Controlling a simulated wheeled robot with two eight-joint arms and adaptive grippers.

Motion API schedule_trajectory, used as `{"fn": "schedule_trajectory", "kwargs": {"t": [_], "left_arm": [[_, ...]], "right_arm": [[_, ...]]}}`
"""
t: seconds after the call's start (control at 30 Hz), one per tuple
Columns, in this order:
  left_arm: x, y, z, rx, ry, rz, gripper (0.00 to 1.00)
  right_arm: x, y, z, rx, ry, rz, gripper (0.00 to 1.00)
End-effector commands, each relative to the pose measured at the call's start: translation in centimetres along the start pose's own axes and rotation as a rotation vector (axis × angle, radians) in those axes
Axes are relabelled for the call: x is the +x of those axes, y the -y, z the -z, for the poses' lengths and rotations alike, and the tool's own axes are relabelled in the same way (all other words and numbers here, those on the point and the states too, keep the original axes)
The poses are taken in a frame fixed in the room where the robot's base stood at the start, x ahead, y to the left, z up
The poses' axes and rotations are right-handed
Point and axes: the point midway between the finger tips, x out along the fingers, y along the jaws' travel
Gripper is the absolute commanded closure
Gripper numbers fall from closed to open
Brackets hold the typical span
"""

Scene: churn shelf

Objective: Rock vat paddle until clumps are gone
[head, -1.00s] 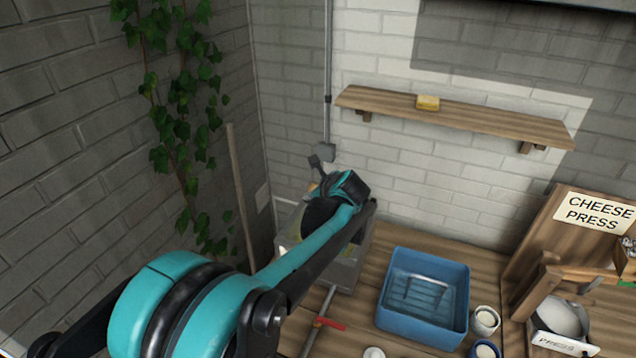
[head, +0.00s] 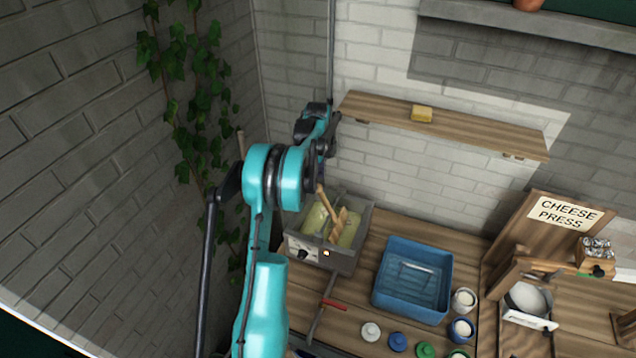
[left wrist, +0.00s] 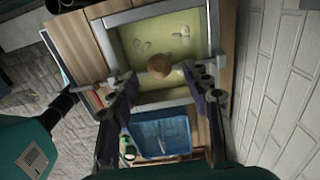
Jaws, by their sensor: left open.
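The vat (head: 366,222) is a grey metal box with a dial and an amber light on its front. Yellowish liquid (head: 347,237) fills it, with pale clumps (left wrist: 142,46) showing in the left wrist view. The wooden paddle (head: 334,214) stands tilted in the vat; its rounded handle end (left wrist: 160,66) shows in the left wrist view. My left gripper (left wrist: 164,76) is open above the vat, its fingers apart on either side of the handle end in that view. I cannot tell whether they touch it. My right gripper is out of view.
A blue tub (head: 412,280) stands right of the vat, with several small jars and lids near it. The cheese press (head: 530,265) is farther right. A red-handled valve pipe (head: 326,305) is in front of the vat. A wooden shelf (head: 440,125) hangs behind.

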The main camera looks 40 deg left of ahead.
Motion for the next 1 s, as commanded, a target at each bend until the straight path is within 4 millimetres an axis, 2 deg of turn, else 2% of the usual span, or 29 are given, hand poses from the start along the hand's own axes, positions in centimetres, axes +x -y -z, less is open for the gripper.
{"fn": "schedule_trajectory", "kwargs": {"t": [0.2, 0.53, 0.57, 0.7, 0.73, 1.0], "left_arm": [[2.6, 0.0, 0.0, 0.0, 0.001, 0.001, 0.51], [3.1, 0.0, 0.0, 0.0, 0.002, 0.001, 0.51], [3.1, 0.0, 0.0, 0.0, 0.002, 0.001, 0.56], [3.1, 0.0, 0.0, 0.0, 0.002, 0.001, 0.93], [3.1, 0.0, 0.0, 0.0, 0.002, 0.001, 1.0], [3.1, 0.0, 0.2, 0.001, 0.011, 0.001, 1.0]], "right_arm": [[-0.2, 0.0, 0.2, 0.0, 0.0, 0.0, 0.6], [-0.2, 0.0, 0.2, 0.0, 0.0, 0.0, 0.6], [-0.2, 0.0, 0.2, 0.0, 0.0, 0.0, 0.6], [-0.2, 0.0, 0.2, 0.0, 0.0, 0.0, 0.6], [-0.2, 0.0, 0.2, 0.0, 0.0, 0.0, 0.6], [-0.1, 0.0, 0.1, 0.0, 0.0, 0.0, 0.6]]}}
